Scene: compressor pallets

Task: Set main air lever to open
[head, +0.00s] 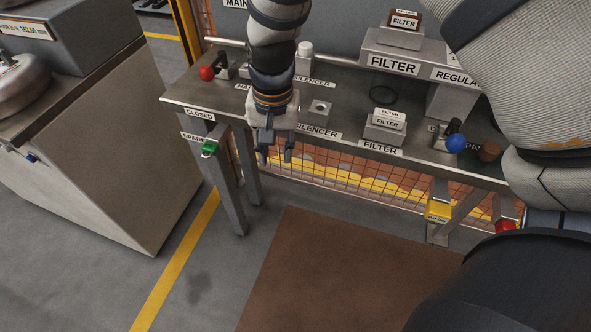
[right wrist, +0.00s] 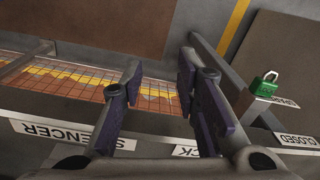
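A lever with a red ball knob (head: 206,72) and a dark arm stands at the left end of the grey bench. A lever with a blue ball knob (head: 456,143) stands at the bench's right part. I cannot tell from its label which is the main air lever; a cut-off MAIN sign (head: 235,4) hangs above the red one. My right gripper (head: 275,152) points down by the bench's front edge, right of the red knob and apart from it. Its fingers also show in the right wrist view (right wrist: 160,75), spread with nothing between them. My left gripper is out of view.
The bench (head: 345,107) carries silencer and filter blocks (head: 385,128). A CLOSED label (head: 199,114) and a green padlock (head: 209,149) are at its left front; the padlock shows in the right wrist view (right wrist: 264,86). A grey cabinet (head: 110,130) stands left. Floor in front is clear.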

